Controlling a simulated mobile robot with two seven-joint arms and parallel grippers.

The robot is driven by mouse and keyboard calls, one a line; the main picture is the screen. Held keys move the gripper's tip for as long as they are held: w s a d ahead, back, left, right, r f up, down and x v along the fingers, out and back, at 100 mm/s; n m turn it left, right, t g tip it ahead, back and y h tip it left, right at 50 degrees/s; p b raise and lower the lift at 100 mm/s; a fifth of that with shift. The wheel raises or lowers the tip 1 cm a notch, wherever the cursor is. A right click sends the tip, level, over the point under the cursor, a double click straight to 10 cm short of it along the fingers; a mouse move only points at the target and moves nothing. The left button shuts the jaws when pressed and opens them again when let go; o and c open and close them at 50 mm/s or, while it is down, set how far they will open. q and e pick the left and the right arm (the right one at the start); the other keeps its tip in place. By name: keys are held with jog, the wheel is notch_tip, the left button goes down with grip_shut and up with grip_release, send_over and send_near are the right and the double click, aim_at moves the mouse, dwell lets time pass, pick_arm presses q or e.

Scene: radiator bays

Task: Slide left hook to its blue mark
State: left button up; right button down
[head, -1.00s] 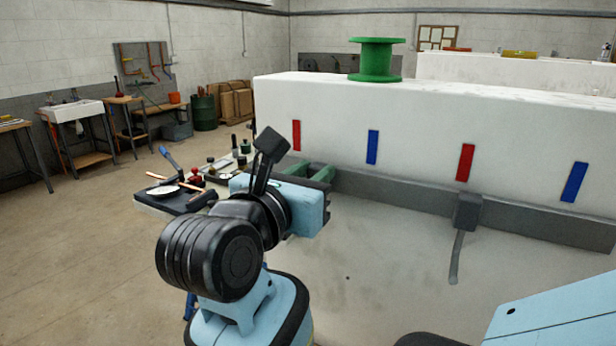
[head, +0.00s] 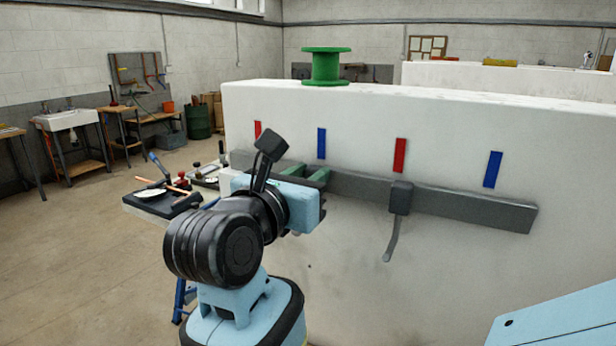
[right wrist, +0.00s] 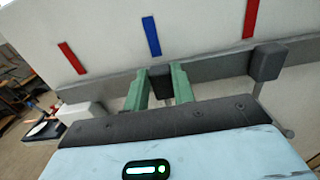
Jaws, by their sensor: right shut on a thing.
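My right gripper (head: 306,176) has green fingers and is at the grey rail (head: 480,210) on the white wall. In the right wrist view its fingers (right wrist: 161,88) are shut on the left hook (right wrist: 160,76), a dark block on the rail. The left hook sits below the left blue mark (right wrist: 151,36), roughly in line with it in that view. In the head view the gripper hides the hook, and the left blue mark (head: 321,143) shows just up and right of the fingers. My left gripper is not in view.
The right hook (head: 400,198) hangs on the rail below the right red mark (head: 400,155). Another blue mark (head: 492,169) is farther right. A green spool (head: 326,66) stands on the wall top. A tray with tools (head: 160,197) is at the left.

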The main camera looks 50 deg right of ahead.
jog(key=c, duration=1.2)
grip_release()
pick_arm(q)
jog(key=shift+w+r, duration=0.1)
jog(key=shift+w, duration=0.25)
pick_arm(e)
jog(key=shift+o, duration=0.2)
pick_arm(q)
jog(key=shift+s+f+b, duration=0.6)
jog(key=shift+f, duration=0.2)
pick_arm(e)
jog(key=v, duration=0.8)
